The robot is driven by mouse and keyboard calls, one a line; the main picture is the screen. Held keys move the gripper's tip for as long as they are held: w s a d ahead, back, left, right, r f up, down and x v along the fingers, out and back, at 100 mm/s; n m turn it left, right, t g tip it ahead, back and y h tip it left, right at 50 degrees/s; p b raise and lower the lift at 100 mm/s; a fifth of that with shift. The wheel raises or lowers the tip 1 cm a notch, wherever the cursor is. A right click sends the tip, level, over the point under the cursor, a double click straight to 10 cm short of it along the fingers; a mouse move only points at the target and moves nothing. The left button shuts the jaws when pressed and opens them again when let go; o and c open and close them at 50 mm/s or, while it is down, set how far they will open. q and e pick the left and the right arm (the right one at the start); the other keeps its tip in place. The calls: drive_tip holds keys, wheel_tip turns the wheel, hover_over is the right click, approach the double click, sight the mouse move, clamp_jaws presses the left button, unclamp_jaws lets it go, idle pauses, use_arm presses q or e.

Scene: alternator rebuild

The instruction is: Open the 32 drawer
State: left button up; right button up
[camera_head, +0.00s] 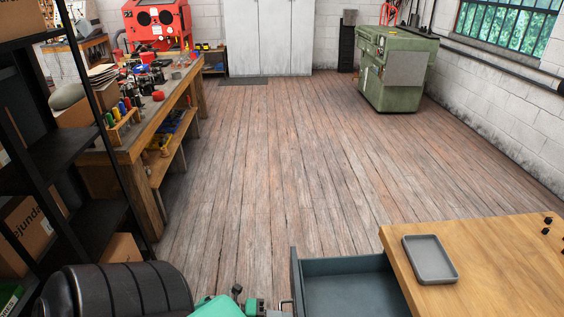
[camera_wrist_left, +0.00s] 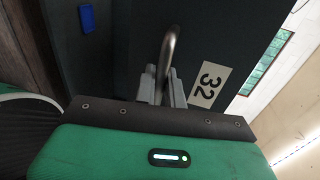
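The drawer (camera_head: 340,290) is pulled out to the left from under the wooden tabletop, and its empty dark grey inside shows in the head view. In the left wrist view its dark front (camera_wrist_left: 125,50) bears a white label (camera_wrist_left: 208,84) reading 32. My left gripper (camera_wrist_left: 165,88) has its two grey fingers closed around the curved metal handle (camera_wrist_left: 169,50). In the head view my green left wrist (camera_head: 225,306) is at the bottom edge, next to the drawer front. My right gripper is not in view.
A grey tray (camera_head: 430,259) and several small dark parts (camera_head: 547,221) lie on the wooden tabletop (camera_head: 500,265). A black shelf (camera_head: 95,215) with boxes and a workbench (camera_head: 150,125) stand at the left. The wooden floor (camera_head: 290,160) ahead is clear.

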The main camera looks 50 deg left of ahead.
use_arm(q)
drive_tip(key=shift+o, duration=1.2)
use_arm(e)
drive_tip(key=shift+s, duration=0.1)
